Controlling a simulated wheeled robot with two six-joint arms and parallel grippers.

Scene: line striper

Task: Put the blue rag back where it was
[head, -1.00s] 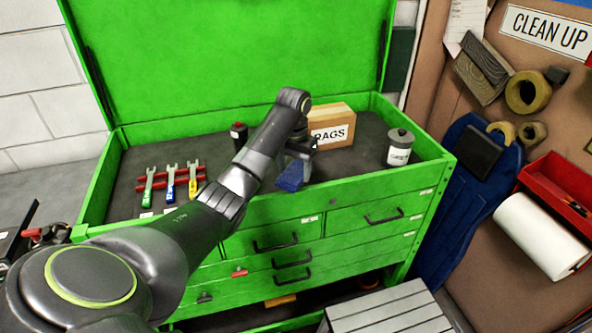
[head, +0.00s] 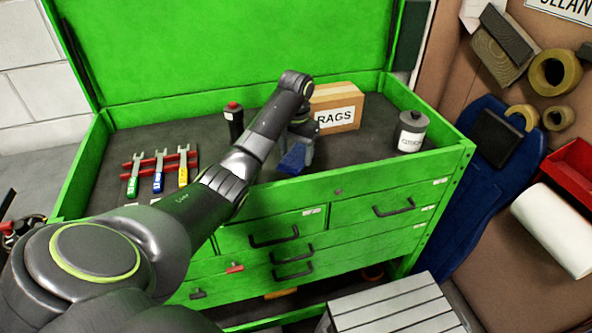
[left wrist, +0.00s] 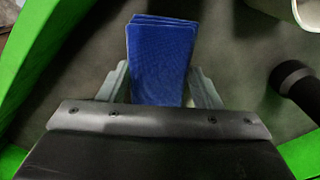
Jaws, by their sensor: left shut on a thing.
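The blue rag (head: 292,158) is folded and held in my left gripper (head: 300,150), over the front part of the green chest's top tray. In the left wrist view the rag (left wrist: 160,58) sits between the two fingers of my left gripper (left wrist: 163,88), with its folded layers at the far end. Dark tray floor shows around it. A cardboard box labelled RAGS (head: 335,108) stands behind and right of the gripper. The arm hides part of the box's left side. I cannot tell whether the rag touches the tray floor. My right gripper is not in view.
The green tool chest (head: 370,170) has a raised lid behind. Several wrenches (head: 158,172) lie on a red rack at left. Tray floor between box and can is clear.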

